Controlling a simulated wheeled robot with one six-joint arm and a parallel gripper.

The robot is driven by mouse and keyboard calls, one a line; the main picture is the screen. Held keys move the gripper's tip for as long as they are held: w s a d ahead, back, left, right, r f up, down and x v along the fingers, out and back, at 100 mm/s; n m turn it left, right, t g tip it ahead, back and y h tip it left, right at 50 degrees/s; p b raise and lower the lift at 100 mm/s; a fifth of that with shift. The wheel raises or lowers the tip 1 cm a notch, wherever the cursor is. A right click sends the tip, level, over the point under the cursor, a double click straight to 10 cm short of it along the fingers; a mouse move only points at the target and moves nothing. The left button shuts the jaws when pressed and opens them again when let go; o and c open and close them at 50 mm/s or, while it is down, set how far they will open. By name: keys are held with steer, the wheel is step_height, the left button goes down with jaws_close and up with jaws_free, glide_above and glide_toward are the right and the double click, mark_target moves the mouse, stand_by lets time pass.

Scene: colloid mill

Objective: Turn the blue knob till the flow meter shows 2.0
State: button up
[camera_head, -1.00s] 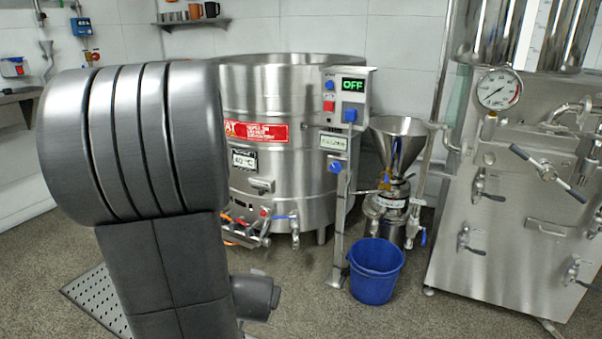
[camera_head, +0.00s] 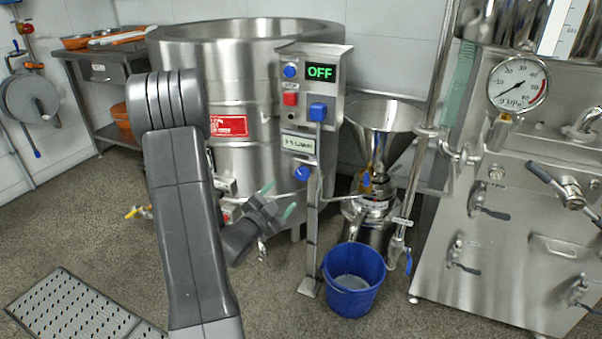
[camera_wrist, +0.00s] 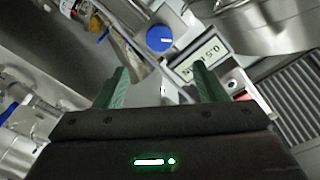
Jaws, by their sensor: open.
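The blue knob (camera_head: 302,173) is a round dial low on the control post, under the flow meter (camera_head: 298,143). In the wrist view the knob (camera_wrist: 159,38) is just beyond the fingertips, with the flow meter (camera_wrist: 207,60) to its right. The meter's small digits are tilted and too blurred to read surely. My gripper (camera_head: 278,200) is open, its green fingers spread, below and left of the knob in the head view. In the wrist view my gripper (camera_wrist: 162,72) has nothing between its fingers and is apart from the knob.
The post's upper box (camera_head: 322,97) has a display reading OFF, a red button and blue controls. A steel vat (camera_head: 240,60) stands behind; a funnel-topped mill (camera_head: 384,125) is to the right. A blue bucket (camera_head: 354,290) and a drain grate (camera_head: 80,305) are on the floor.

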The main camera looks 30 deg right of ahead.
mark_target(302, 175)
steer(key=b+x, duration=0.1)
steer(key=x, duration=1.1)
steer(key=c, duration=1)
